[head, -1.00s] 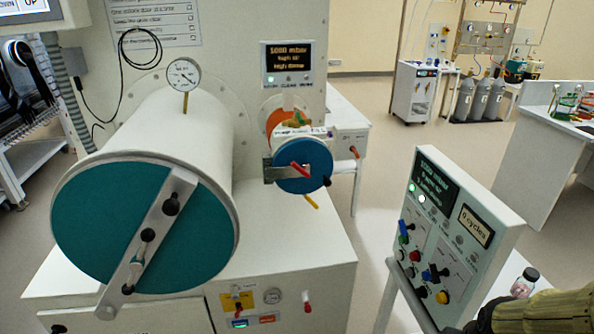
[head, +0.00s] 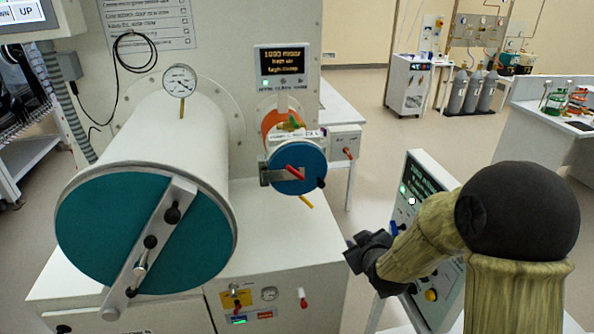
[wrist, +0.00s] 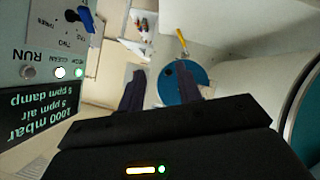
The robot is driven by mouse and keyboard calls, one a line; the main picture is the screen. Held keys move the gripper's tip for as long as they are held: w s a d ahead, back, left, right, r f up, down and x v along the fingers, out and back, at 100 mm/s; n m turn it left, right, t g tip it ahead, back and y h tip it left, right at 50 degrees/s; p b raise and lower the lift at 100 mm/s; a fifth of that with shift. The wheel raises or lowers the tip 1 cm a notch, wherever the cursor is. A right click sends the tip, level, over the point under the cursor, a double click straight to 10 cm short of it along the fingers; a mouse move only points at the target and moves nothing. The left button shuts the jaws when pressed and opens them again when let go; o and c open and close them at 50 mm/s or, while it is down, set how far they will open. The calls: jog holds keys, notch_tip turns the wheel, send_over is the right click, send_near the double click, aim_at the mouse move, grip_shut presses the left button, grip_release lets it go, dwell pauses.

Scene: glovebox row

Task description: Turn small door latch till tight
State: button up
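The small door (head: 313,164) is a blue disc on the front of the small orange-and-white chamber. Its latch, a red bar (head: 294,172), lies slanted across the door face. In the wrist view the blue door (wrist: 188,84) shows beyond my fingers, partly covered by one of them; the latch is not clear there. My gripper (head: 356,252) is in front of the door, lower and to its right in the head view, apart from it. In the wrist view my gripper (wrist: 160,85) has its two dark fingers spread, with nothing between them.
A large chamber with a teal door (head: 90,230) stands left of the small one. A control panel (head: 425,172) stands at the right, partly behind my arm. A yellow lever (head: 306,201) is below the small door.

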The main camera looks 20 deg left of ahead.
jog(key=a+r+n+t+y+p, duration=0.1)
jog(key=a+r+n+t+y, duration=0.1)
jog(key=a, duration=0.5)
jog(key=w+a+r+n+t+y+p, duration=0.1)
jog(key=a+r+n+t+y, duration=0.1)
jog(key=a, duration=0.5)
jog(key=shift+n+y, duration=0.3)
jog(key=shift+n, duration=0.1)
jog(key=shift+w, duration=0.1)
jog(key=p, duration=0.8)
send_near(297, 175)
jog(key=x, duration=0.9)
jog(key=shift+a, duration=0.2)
jog(key=shift+c, duration=0.2)
grip_shut()
